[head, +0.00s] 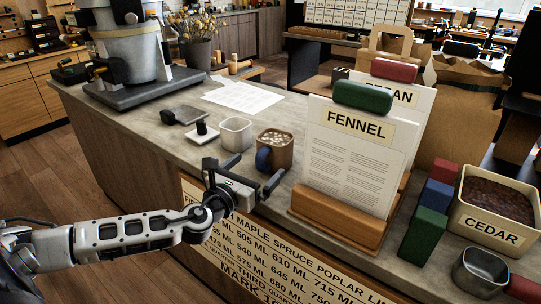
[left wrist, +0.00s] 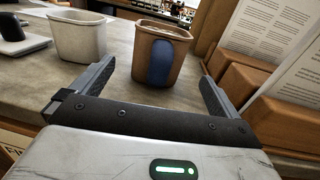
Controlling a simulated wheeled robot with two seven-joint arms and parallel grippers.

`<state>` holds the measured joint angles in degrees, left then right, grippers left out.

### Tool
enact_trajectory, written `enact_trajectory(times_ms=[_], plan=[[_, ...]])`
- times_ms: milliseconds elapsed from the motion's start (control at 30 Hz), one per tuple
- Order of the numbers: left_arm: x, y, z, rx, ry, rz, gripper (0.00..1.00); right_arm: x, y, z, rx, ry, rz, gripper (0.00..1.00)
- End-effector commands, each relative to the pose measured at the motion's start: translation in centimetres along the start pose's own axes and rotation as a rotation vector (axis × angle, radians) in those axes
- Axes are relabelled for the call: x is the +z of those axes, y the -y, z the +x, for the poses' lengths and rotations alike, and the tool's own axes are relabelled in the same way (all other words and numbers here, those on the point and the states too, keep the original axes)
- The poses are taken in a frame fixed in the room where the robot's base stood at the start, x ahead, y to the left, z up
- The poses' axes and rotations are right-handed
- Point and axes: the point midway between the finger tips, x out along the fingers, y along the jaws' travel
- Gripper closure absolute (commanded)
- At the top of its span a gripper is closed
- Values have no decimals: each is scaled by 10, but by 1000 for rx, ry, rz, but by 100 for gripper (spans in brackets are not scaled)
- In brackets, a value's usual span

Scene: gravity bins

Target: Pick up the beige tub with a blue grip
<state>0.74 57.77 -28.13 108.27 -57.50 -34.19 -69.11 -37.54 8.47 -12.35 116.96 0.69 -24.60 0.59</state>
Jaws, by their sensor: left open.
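The tub with a blue grip (head: 281,146) stands upright on the grey counter, and its body looks tan-brown. Pale contents show in its top. In the left wrist view the same tub (left wrist: 177,50) stands just beyond the fingertips, with its blue grip (left wrist: 161,62) facing me. My left gripper (head: 252,171) is open and empty at the counter's front edge. Its fingers (left wrist: 156,75) point at the tub, one to each side of it as seen by the wrist camera. I see no contact. My right gripper is not in view.
A pale tub (head: 236,135) stands close to the left. To the right is a wooden holder (head: 335,222) with a FENNEL card. Coloured blocks (head: 424,232), a CEDAR bin (head: 483,230) and a metal cup (head: 480,272) stand farther right. A paper sheet (head: 244,96) lies behind.

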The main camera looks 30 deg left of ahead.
Motion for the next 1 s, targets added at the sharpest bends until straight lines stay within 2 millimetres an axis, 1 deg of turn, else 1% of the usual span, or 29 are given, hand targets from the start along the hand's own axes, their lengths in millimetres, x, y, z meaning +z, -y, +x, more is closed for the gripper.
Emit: enact_trajectory(times_ms=[167,400,500,767,867,900,1000], plan=[[1,0,12,0,1,-3,0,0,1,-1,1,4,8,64],[0,-1,47,1,1,-3,0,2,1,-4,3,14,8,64],[-1,-1,55,0,-1,-2,0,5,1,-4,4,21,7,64],[-2,-1,58,-1,-2,-1,0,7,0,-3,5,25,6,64],[-2,-1,57,0,-2,-1,25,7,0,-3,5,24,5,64],[-2,-1,57,0,-2,-1,36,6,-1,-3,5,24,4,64],[-2,-1,57,0,-2,-1,63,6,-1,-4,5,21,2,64]])
